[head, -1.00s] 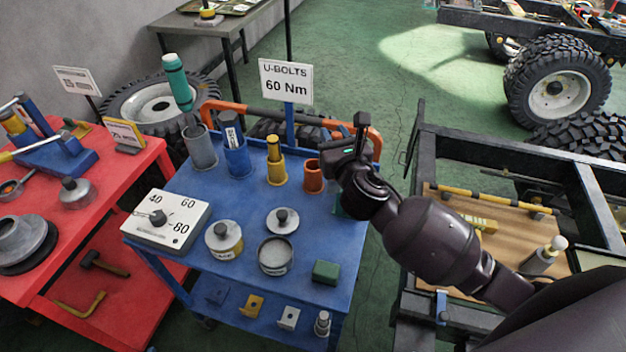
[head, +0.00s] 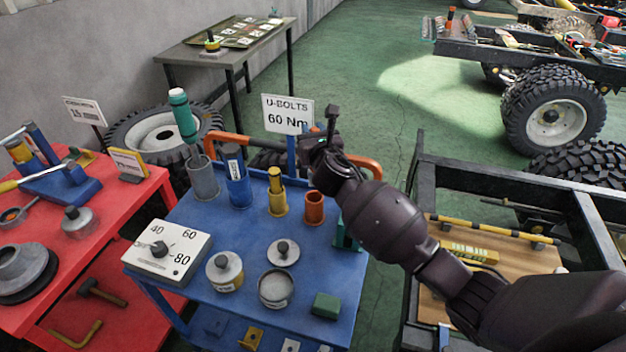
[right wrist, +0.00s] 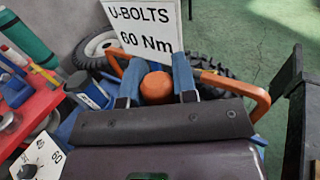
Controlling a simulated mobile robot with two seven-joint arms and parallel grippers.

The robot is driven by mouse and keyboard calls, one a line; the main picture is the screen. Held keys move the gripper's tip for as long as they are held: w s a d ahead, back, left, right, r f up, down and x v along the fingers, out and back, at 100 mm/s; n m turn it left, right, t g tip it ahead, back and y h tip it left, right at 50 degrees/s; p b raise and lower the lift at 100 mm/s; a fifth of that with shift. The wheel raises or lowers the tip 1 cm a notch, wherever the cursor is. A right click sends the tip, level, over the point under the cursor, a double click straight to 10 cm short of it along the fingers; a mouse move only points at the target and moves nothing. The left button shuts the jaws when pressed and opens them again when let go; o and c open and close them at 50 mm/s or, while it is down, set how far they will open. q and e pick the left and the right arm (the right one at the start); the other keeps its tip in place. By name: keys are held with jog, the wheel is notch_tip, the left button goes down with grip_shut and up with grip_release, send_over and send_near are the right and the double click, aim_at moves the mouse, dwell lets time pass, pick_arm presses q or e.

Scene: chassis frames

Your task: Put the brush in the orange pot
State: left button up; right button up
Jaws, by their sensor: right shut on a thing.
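The orange pot (head: 314,208) stands at the back right of the blue cart, right of the yellow pot, and its opening looks empty. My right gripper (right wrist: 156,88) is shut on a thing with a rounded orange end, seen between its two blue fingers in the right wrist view. It is probably the brush (right wrist: 156,87); the rest of it is hidden. In the head view my right gripper (head: 318,138) is raised above and behind the orange pot, its fingers mostly hidden by my wrist. My left gripper is not in view.
The blue cart (head: 190,292) also bears a grey pot (head: 202,180), a blue pot (head: 238,190), a yellow pot (head: 277,203), a teal holder (head: 346,240), tins and a dial box (head: 167,247). The U-bolts sign (head: 287,114) stands close behind my gripper.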

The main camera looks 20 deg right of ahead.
pick_arm(q)
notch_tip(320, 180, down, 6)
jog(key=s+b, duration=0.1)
jog(key=b, duration=0.3)
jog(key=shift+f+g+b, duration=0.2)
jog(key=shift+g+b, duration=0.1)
jog(key=shift+b, duration=0.05)
pick_arm(e)
notch_tip(320, 180, down, 13)
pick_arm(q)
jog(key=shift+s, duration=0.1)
pick_arm(e)
jog(key=shift+r, duration=0.15)
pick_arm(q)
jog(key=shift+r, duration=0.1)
pick_arm(e)
jog(key=shift+f, duration=0.2)
jog(key=o, duration=0.9)
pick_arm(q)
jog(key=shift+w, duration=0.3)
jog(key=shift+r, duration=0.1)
